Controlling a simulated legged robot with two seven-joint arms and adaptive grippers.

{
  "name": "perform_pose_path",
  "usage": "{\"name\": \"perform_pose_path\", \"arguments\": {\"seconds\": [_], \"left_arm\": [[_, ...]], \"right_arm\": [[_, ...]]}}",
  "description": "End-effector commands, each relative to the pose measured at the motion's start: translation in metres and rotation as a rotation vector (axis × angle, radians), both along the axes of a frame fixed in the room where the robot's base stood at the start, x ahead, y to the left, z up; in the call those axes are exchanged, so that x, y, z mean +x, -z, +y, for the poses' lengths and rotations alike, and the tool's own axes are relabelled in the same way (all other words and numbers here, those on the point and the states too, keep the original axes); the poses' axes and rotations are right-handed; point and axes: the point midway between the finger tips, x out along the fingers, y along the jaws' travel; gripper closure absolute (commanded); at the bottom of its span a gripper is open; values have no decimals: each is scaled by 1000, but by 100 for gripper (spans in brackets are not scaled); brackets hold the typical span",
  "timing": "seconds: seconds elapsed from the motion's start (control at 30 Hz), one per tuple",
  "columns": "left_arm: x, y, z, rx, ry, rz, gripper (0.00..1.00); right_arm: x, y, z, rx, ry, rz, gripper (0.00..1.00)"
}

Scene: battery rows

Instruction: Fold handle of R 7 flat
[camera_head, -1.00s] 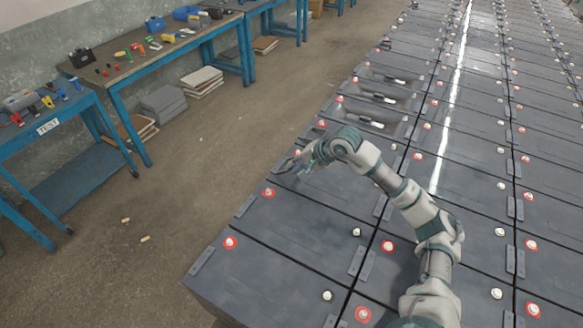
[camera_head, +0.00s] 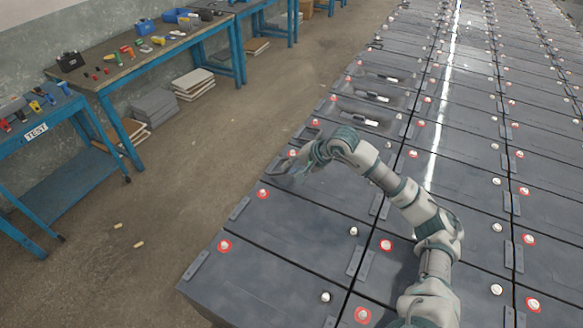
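Black batteries with red-ringed and white terminals stand in long rows; a near battery (camera_head: 285,225) shows a plain dark top. No R 7 label is readable, so I cannot tell which handle is R 7's. Several handles with white grips lie in recesses farther back: a near handle (camera_head: 370,122), a middle handle (camera_head: 372,97) and a far handle (camera_head: 388,79). My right gripper (camera_head: 284,167) is low over the left end of the left row, nearer than those handles. Its fingers are small and blurred against the dark tops, and the wrist hides what lies under it. My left gripper is out of view.
A blue-legged workbench (camera_head: 130,72) with tools stands at the left, beside a TEST bench (camera_head: 62,115). Two small pieces (camera_head: 139,244) lie on the open floor (camera_head: 190,190) between benches and batteries.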

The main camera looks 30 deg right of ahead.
Motion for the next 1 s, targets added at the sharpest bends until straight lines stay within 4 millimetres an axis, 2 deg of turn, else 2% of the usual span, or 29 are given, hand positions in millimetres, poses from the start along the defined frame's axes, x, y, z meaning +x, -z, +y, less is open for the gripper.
{"name": "perform_pose_path", "arguments": {"seconds": [0.3,0.43,0.8,1.0], "left_arm": [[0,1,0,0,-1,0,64],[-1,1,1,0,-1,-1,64],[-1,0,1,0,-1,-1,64],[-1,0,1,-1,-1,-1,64]], "right_arm": [[0,0,1,0,-1,0,64],[-5,-7,-2,-1,-1,-2,64],[-49,-64,-31,-3,1,-1,64],[-64,-83,-40,0,1,1,64]]}}
